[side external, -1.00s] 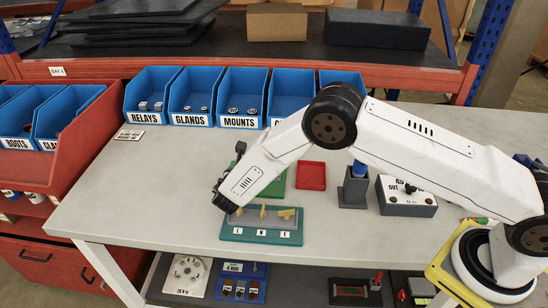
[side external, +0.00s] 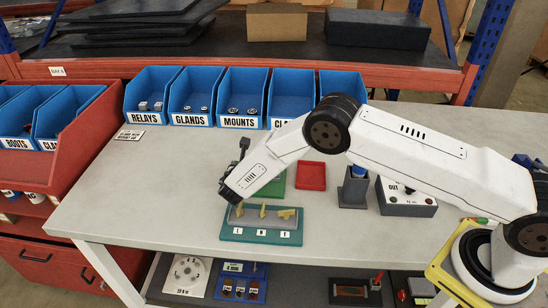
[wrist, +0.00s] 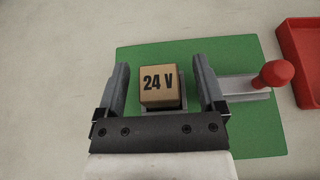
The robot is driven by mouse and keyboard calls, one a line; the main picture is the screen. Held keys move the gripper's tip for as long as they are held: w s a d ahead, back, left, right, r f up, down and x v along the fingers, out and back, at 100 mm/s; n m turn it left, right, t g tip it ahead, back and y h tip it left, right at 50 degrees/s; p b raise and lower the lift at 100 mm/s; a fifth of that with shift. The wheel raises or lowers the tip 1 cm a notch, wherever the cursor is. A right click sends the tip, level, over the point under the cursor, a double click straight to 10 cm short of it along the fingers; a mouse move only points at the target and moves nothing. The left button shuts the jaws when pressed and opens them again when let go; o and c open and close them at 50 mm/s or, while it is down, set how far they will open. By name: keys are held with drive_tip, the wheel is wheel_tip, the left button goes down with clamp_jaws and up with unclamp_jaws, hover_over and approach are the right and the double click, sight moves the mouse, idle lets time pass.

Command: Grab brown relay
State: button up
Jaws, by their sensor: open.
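A brown block marked "24 V" (wrist: 159,86), which looks like the brown relay, sits on a grey holder (wrist: 163,112) on a green board (wrist: 150,55) in the wrist view. My gripper (wrist: 160,68) is open, with one finger to the left of the block and one to the right. Gaps show between the block and both fingers. In the side view, my arm's end is over the green board (side external: 277,187); it hides the block and my fingertips.
A red-knobbed lever (wrist: 277,73) lies right of the holder. A red tray (side external: 311,176) is beside the board. A teal base with yellow pieces (side external: 262,235) is at the front. Blue bins (side external: 186,119) stand at the back.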

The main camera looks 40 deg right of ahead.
clamp_jaws()
drive_tip(key=shift+r, duration=0.15)
drive_tip(key=shift+r, duration=0.5)
drive_tip(key=s+d+r, duration=0.1)
drive_tip(key=s+r, duration=1)
drive_tip(key=s, duration=0.3)
drive_tip(key=shift+d+r, duration=0.25)
drive_tip(key=shift+r, duration=0.1)
idle(0.4)
